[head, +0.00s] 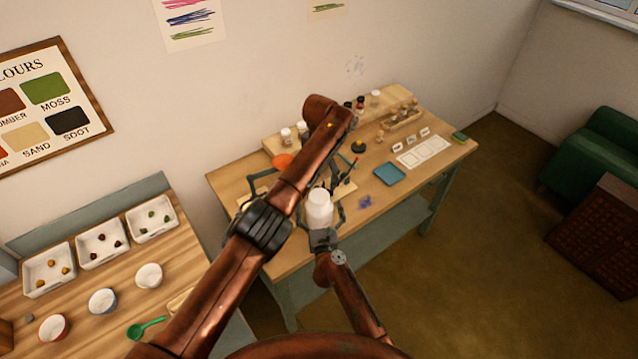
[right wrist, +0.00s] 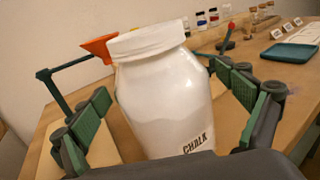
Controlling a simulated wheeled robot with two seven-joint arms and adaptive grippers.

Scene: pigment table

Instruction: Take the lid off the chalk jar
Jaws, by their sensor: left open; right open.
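The chalk jar (head: 320,208) is a white jar standing upright near the front of the pigment table. In the right wrist view the jar (right wrist: 165,105) fills the middle, with a "CHALK" label low on its front. Its white lid (right wrist: 146,41) sits on top. My right gripper (right wrist: 175,110) is open, with one finger on each side of the jar and space beside its body. My copper left arm (head: 300,180) crosses the head view in front of the table. Its gripper is largely hidden behind the arm, above the table.
An orange funnel (right wrist: 97,47) is behind the jar at left. A blue tray (head: 389,173) lies to the right, near white cards (head: 422,152). Small bottles (head: 376,97) stand at the back. A side table (head: 70,308) with bowls is at left.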

